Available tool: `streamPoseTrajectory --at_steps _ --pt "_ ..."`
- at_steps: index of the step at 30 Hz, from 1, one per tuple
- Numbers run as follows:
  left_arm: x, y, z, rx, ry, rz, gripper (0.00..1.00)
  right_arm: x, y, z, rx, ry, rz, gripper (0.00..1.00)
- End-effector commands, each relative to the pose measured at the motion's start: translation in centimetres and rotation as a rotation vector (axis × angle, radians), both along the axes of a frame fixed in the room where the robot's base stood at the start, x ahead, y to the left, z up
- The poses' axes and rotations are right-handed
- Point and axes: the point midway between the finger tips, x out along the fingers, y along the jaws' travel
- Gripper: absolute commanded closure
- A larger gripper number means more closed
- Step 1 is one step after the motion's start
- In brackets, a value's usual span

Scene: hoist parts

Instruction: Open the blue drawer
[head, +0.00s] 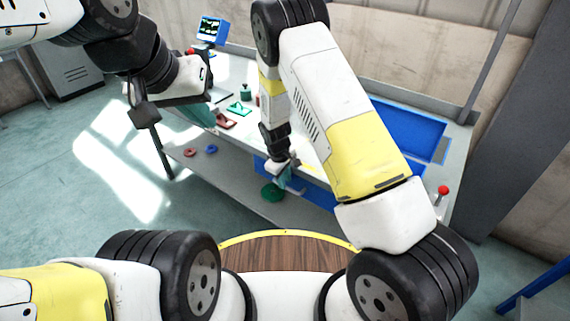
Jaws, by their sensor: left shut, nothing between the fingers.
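The blue drawer (318,195) is under the front edge of the workbench, partly hidden by my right arm. My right gripper (285,176) is at the drawer's front, pointing down. Its fingers are small and partly hidden, so I cannot tell whether they are open or whether they touch the drawer. My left gripper (144,114) is shut and empty, in front of the bench's left end and well away from the drawer.
The workbench (228,92) holds red and green parts (238,108), a small monitor (211,29) and a blue recessed tray (425,128). Red and blue rings (211,149) and a green round part (272,192) are lower down. Open floor (70,220) lies left.

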Motion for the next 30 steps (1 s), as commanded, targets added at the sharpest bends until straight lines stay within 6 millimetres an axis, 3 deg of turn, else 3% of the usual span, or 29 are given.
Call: streamPoseTrajectory --at_steps 6,14,15,18,30 --pt "0.0 0.0 0.0 0.000 0.000 0.000 1.00 0.3 -0.3 -2.0 0.000 0.000 -0.001 0.79" --pt "0.0 0.0 0.0 0.000 0.000 0.000 1.00 0.4 -0.3 -2.2 0.000 0.000 -0.001 0.79" --pt "0.0 0.0 0.0 0.000 0.000 0.000 1.00 0.4 -0.3 -2.2 0.000 0.000 -0.001 0.80" --pt "0.0 0.0 0.0 0.000 0.000 0.000 1.00 0.3 -0.3 -2.2 0.000 0.000 -0.001 1.00" --pt "0.0 0.0 0.0 0.000 0.000 0.000 1.00 0.3 -0.3 -2.2 0.000 0.000 -0.001 1.00"
